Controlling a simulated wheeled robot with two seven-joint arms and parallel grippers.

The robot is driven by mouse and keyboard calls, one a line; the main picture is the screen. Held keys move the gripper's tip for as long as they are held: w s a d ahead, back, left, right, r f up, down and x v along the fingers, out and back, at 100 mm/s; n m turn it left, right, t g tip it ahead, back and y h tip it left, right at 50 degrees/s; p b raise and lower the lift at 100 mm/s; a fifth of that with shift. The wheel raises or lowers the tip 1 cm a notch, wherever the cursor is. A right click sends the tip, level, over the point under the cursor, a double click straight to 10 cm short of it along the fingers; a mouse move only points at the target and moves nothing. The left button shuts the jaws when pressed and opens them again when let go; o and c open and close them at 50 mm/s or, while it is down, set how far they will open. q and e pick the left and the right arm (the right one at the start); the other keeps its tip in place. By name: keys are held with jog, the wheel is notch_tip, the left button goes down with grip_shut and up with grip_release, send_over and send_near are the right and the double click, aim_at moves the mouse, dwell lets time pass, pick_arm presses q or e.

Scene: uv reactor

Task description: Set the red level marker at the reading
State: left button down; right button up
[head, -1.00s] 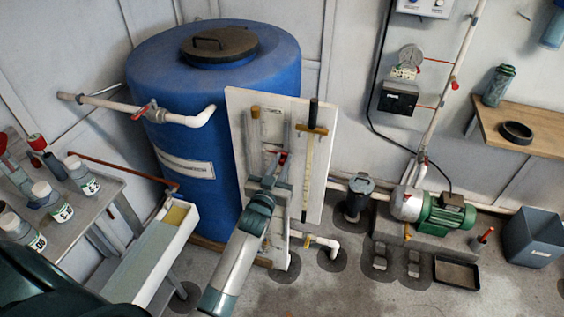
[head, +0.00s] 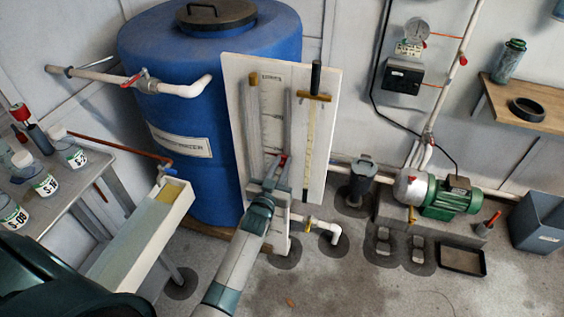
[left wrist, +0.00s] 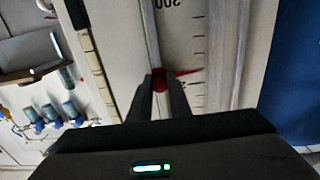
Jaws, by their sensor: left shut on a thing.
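The red level marker (head: 284,159) is on the white gauge board (head: 318,140) in front of the blue tank, low on the scale strip (head: 271,108). My left gripper (head: 276,178) reaches up to the board and is shut on the marker. In the left wrist view the fingertips (left wrist: 160,88) close around the marker's red body (left wrist: 159,76), and its thin red pointer (left wrist: 186,72) lies across the scale ticks. The scale figures look upside down there, and the exact reading cannot be read. My right gripper is not in view.
The blue tank (head: 190,110) stands behind the board. A wooden dipstick (head: 309,150) with a dark handle hangs on the board's right side. A pale trough (head: 140,240) and a bottle table (head: 85,165) stand at left.

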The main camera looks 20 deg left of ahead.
pick_arm(q)
jog(key=shift+f, duration=0.15)
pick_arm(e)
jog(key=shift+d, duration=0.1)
pick_arm(q)
jog(key=c, duration=1.7)
grip_release()
jog(key=shift+o, duration=0.2)
jog(key=shift+s, duration=0.15)
